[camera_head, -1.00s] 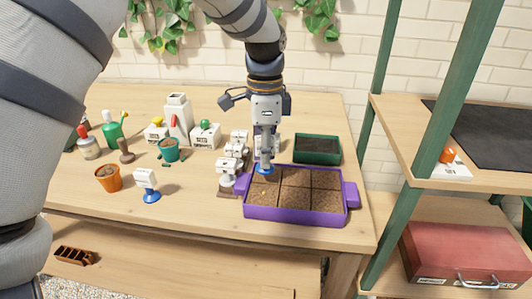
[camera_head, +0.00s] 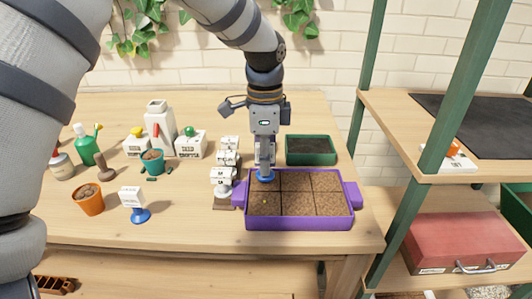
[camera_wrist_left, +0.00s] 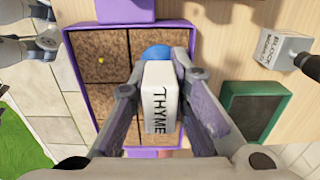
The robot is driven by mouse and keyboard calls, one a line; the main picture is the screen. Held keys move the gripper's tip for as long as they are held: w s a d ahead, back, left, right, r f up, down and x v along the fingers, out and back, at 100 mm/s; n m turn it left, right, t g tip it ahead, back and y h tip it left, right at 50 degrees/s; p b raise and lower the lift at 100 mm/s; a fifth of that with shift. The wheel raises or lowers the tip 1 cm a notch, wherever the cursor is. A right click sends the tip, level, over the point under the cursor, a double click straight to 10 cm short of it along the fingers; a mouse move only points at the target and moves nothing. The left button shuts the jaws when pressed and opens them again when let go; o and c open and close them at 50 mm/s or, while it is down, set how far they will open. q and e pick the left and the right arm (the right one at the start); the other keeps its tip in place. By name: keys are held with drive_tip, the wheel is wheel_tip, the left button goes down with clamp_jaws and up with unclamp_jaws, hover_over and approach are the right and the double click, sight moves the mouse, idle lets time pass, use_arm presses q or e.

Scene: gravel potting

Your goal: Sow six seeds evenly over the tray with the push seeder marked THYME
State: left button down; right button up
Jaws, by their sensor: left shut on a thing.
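My left gripper (camera_head: 265,160) is shut on the push seeder marked THYME, whose white body (camera_wrist_left: 160,98) shows between the fingers in the wrist view. The seeder's blue base (camera_head: 265,178) is at the back left cell of the purple tray (camera_head: 300,224). I cannot tell whether it touches the soil. The tray has several soil-filled cells. One small yellow seed (camera_wrist_left: 100,60) lies in the front left cell and also shows in the head view (camera_head: 264,202). The soil under the seeder is hidden.
A green-posted shelf (camera_head: 400,190) is at the right.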

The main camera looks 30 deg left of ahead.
use_arm(q)
drive_tip(key=shift+f, duration=0.5)
idle(0.8)
use_arm(e)
drive_tip(key=shift+w+r, duration=0.15)
drive_tip(key=shift+r, duration=0.05)
idle(0.7)
use_arm(q)
drive_tip(key=shift+r+p, duration=0.5)
drive_tip(key=shift+r, duration=1.05)
drive_tip(key=shift+f, duration=0.1)
use_arm(e)
drive_tip(key=shift+w+r+t, duration=0.3)
drive_tip(key=shift+w+r, duration=0.2)
drive_tip(key=shift+w, duration=0.05)
use_arm(q)
drive_tip(key=shift+d, duration=0.1)
